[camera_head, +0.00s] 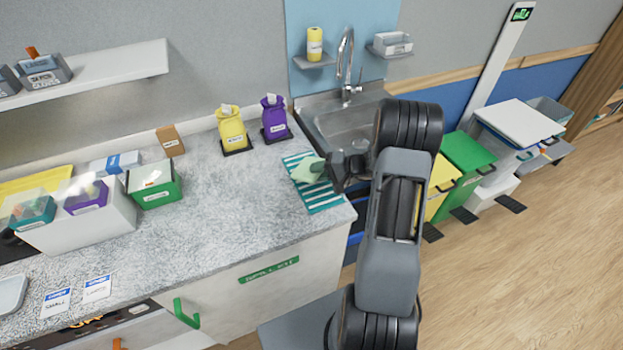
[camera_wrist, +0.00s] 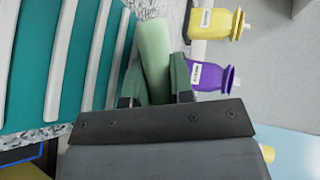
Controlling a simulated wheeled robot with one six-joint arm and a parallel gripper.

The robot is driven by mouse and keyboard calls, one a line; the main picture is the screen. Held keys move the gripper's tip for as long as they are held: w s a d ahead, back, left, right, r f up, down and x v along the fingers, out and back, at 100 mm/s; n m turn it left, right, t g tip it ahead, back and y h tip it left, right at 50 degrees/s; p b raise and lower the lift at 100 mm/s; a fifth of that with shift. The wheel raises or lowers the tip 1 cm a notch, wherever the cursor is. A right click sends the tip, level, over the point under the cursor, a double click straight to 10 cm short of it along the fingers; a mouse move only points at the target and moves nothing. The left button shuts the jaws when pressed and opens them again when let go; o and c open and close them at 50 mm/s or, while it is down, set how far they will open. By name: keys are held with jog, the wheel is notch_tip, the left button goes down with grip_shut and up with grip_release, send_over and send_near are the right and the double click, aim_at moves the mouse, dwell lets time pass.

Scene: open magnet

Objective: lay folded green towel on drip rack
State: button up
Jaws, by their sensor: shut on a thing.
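The folded green towel (camera_head: 307,170) is pale green and is held in my gripper (camera_head: 322,167). In the wrist view the towel (camera_wrist: 154,50) stands out between the two fingers of my gripper (camera_wrist: 156,82), which is shut on it. The drip rack (camera_head: 325,200), teal with white bars, lies on the counter near its right end, by the sink. In the head view the towel overlaps the rack's upper part; I cannot tell whether they touch. In the wrist view the rack (camera_wrist: 50,60) fills the left side, beside the towel.
A yellow bottle (camera_head: 231,130) and a purple bottle (camera_head: 273,118) stand behind the rack. The metal sink (camera_head: 345,125) with its faucet is to the right. A green box (camera_head: 155,185) and white bin (camera_head: 80,225) stand at left. The counter middle (camera_head: 235,195) is clear.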

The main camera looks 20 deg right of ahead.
jog(key=o, duration=0.7)
jog(key=v, duration=0.8)
jog(key=shift+r, duration=0.1)
